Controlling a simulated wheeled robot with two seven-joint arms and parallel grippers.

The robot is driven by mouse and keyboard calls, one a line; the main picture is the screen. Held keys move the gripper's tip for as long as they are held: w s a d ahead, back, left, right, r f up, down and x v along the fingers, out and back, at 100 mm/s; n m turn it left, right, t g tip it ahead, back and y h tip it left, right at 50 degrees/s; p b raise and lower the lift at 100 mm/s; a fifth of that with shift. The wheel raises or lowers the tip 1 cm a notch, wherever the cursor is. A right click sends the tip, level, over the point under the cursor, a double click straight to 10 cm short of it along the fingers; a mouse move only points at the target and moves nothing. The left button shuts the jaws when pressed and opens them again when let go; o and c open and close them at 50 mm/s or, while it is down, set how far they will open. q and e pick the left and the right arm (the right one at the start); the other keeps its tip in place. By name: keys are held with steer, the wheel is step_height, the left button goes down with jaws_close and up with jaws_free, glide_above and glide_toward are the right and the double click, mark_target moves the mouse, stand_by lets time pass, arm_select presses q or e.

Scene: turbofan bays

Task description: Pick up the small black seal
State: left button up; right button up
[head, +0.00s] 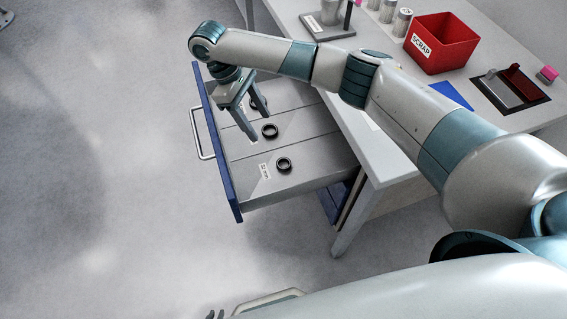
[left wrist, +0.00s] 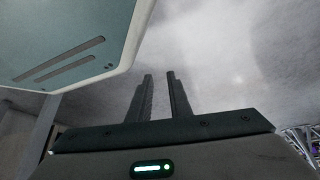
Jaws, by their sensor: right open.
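The open drawer (head: 315,176) holds black ring seals in separate compartments in the head view. One black seal (head: 269,131) lies in the middle compartment, and another black seal (head: 284,164) lies in the near compartment. Their sizes look close, and I cannot tell which is the small one. My right gripper (head: 261,126) points down over the drawer, open, its fingertips just left of the middle seal; it hides part of the far compartment. My left gripper (left wrist: 160,78) is open and empty in the left wrist view, away from the drawer. Only dark tips (head: 214,314) show at the head view's bottom edge.
The drawer's blue front with a metal handle (head: 201,135) faces left over open floor. On the workbench are a red scrap bin (head: 441,43), metal cylinders, a stand (head: 328,27) and a dark tray (head: 511,90). My right arm crosses above the bench edge.

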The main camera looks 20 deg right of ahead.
glide_toward(283, 163)
steer(key=shift+p+x, duration=0.5)
steer(key=shift+x, duration=0.65)
steer(key=shift+s+d+f, duration=0.15)
steer(key=shift+d+f, duration=0.05)
steer(key=shift+f, duration=0.2)
steer(key=shift+s+d+f+p, duration=0.1)
steer(key=shift+d+f+p, duration=0.05)
steer(key=shift+f+p, duration=0.15)
steer(key=x, duration=0.3)
steer(key=shift+f+p, duration=0.35)
steer(key=shift+p, duration=0.05)
steer(key=c, duration=1.1)
arm_select(q)
steer(key=s+a+f+g, duration=0.2)
steer(key=s+a, duration=0.1)
steer(key=s, duration=0.4)
steer(key=shift+y, duration=0.4)
